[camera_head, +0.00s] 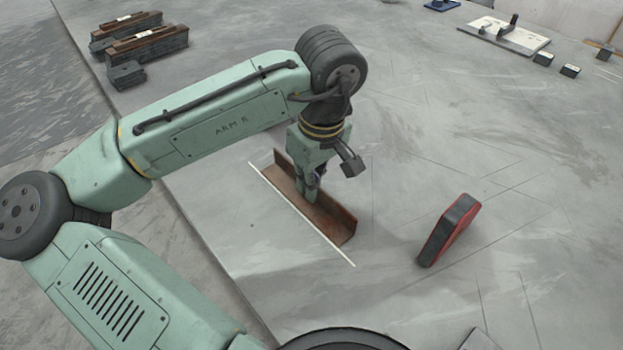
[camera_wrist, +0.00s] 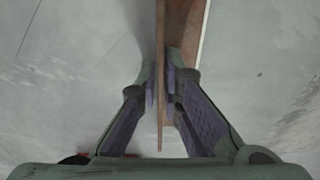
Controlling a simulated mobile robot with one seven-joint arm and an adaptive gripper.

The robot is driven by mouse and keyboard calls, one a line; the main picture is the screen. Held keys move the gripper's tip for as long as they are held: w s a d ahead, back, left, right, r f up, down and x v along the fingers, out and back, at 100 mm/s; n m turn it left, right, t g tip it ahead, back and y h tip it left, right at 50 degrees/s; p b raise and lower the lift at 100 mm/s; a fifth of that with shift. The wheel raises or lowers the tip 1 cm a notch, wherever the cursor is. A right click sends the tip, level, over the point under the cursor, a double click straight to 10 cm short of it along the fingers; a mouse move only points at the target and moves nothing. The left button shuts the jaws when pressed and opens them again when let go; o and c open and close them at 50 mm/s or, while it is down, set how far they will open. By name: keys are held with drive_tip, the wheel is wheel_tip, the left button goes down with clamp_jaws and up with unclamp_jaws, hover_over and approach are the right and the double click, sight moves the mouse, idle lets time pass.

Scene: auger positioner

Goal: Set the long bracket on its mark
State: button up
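The long bracket (camera_head: 338,217) is a rusty brown angle section lying on the grey floor plate in the head view, one flange flat and one upright. A thin white line (camera_head: 303,216) runs along its near left side, close to it and roughly parallel. My gripper (camera_head: 312,192) points down at the bracket's middle. In the wrist view the upright flange (camera_wrist: 161,50) passes between the fingers of my gripper (camera_wrist: 162,92), which sit close on both sides of it. The white line (camera_wrist: 204,35) also shows there, beside the flat flange. My gripper hides part of the bracket.
A red and black block (camera_head: 447,230) stands to the right of the bracket. Rusty bars on dark blocks (camera_head: 140,45) are at the back left. A white plate with dark parts (camera_head: 505,36) lies at the back right. The middle floor is clear.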

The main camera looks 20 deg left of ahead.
drive_tip(key=o, duration=0.4)
drive_tip(key=shift+c, duration=0.2)
drive_tip(key=shift+r, duration=0.1)
wheel_tip(320, 180, up, 12)
drive_tip(key=d, duration=0.1)
drive_tip(key=shift+s+d, duration=0.15)
drive_tip(key=shift+s, duration=0.15)
